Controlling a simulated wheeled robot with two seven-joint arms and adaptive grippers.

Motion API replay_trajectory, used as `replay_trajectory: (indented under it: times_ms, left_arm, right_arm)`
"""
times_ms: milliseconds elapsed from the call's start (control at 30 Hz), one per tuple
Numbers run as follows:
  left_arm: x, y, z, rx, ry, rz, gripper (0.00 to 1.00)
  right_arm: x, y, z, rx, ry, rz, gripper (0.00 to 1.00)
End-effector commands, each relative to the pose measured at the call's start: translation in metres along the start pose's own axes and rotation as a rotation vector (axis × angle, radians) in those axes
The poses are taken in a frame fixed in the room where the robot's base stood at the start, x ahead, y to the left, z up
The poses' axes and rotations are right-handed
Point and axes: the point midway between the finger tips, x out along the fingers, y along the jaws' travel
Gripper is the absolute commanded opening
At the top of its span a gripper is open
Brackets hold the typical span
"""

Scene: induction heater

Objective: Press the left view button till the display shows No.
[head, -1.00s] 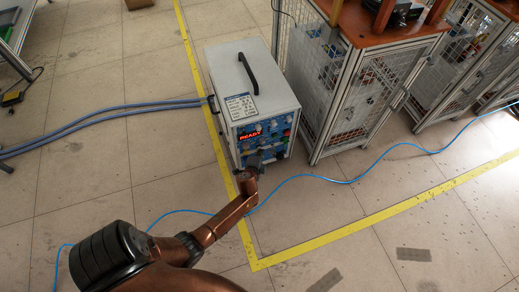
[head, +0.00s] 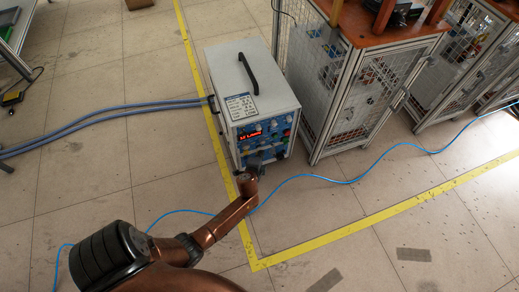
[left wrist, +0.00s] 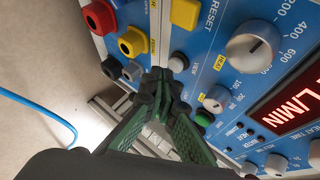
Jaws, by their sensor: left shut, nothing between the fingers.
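The induction heater (head: 250,75) is a white box with a blue front panel. Its red display (head: 250,135) shows text too small to read fully in the head view. In the left wrist view the display (left wrist: 295,108) reads "L/MIN" at its visible end, and its other end is cut off. A grey round button (left wrist: 178,62) sits beside the label "VIEW". My left gripper (left wrist: 160,76) is shut and empty, its tips right beside this button; I cannot tell whether they touch it. In the head view my left gripper (head: 254,160) is at the lower panel. My right gripper is out of view.
Red, yellow and grey sockets, a yellow tab (left wrist: 184,13) and a large grey knob (left wrist: 255,46) surround the button. A caged workbench (head: 350,95) stands close right of the heater. Blue hoses (head: 110,110) run left. A blue cable (head: 330,178) crosses the floor.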

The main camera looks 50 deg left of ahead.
Motion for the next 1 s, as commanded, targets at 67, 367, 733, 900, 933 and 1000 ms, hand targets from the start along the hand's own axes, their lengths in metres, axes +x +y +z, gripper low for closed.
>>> replay_trajectory:
  times_ms: [67,367,733,900,933,1000]
  left_arm:
    - [-0.003,0.002,-0.002,0.0,0.0,0.0,0.0]
    - [-0.004,0.003,-0.003,0.0,0.0,0.0,0.0]
    - [-0.018,0.015,-0.014,0.001,0.002,0.002,0.0]
    - [-0.03,0.023,-0.022,0.0,0.002,0.002,0.0]
    - [-0.032,0.024,-0.024,0.0,0.001,0.002,0.0]
    - [-0.036,0.027,-0.026,-0.001,0.001,0.002,0.0]
  right_arm:
    - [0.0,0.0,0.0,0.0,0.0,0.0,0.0]
    - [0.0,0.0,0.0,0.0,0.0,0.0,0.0]
    - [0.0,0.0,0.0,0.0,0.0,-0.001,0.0]
    - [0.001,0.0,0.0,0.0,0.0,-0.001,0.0]
    - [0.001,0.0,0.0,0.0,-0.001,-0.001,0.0]
    - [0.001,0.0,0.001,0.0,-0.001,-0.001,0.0]
